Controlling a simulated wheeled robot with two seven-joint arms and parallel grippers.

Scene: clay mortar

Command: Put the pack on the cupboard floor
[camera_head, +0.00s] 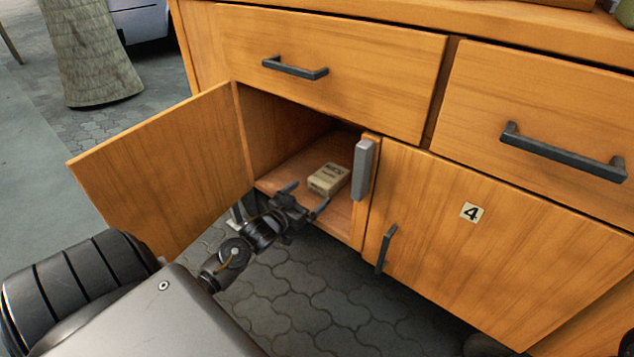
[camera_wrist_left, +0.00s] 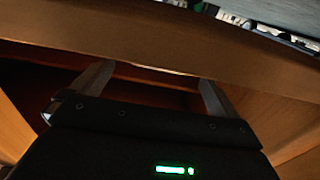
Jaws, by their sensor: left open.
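A small tan pack (camera_head: 329,179) with dark print lies on the cupboard floor (camera_head: 340,218) inside the open left compartment, near its front right. My left gripper (camera_head: 308,193) is at the front edge of that floor, just in front of the pack. Its two fingers are spread and nothing shows between them. The left wrist view shows both fingers (camera_wrist_left: 153,85) apart against wooden boards and a dark interior; the pack does not show there. My right gripper is not in view.
The cupboard door (camera_head: 165,170) stands open to the left of my arm. A grey upright block (camera_head: 362,170) sits on the divider right of the opening. A closed door marked 4 (camera_head: 500,245) is further right. A drawer (camera_head: 340,65) is closed above the opening.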

